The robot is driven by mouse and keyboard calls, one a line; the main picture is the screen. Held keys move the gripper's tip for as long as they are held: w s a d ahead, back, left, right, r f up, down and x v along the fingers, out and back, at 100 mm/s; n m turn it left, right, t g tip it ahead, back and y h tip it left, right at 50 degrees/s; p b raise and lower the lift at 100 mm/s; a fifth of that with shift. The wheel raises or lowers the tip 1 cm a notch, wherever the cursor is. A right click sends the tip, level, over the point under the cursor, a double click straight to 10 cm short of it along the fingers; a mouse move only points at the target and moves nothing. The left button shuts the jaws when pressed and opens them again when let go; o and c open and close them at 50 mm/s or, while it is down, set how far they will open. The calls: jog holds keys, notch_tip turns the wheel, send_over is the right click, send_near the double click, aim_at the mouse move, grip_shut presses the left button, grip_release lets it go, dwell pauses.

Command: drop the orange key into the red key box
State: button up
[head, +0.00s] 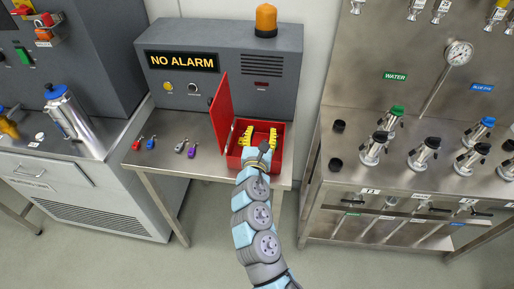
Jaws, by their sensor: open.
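The red key box (232,160) stands on the right part of the steel table, with its red lid (222,112) swung up on the left side. Yellow rows show inside the box at its left and right walls. My gripper (259,152) is at the front part of the box opening and is open. The arm and gripper hide part of the box's front and floor. I cannot make out an orange key in this view; it may be hidden by the gripper or the box walls.
Red (137,143), blue (151,143), grey (180,146) and purple (192,151) keys lie on the steel table (165,127) left of the box. The alarm panel (225,78) with an orange beacon (266,20) stands behind. A valve bench (400,175) is at right.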

jog(key=s+a, duration=0.1)
jog(key=s, duration=0.8)
jog(key=shift+s, duration=0.3)
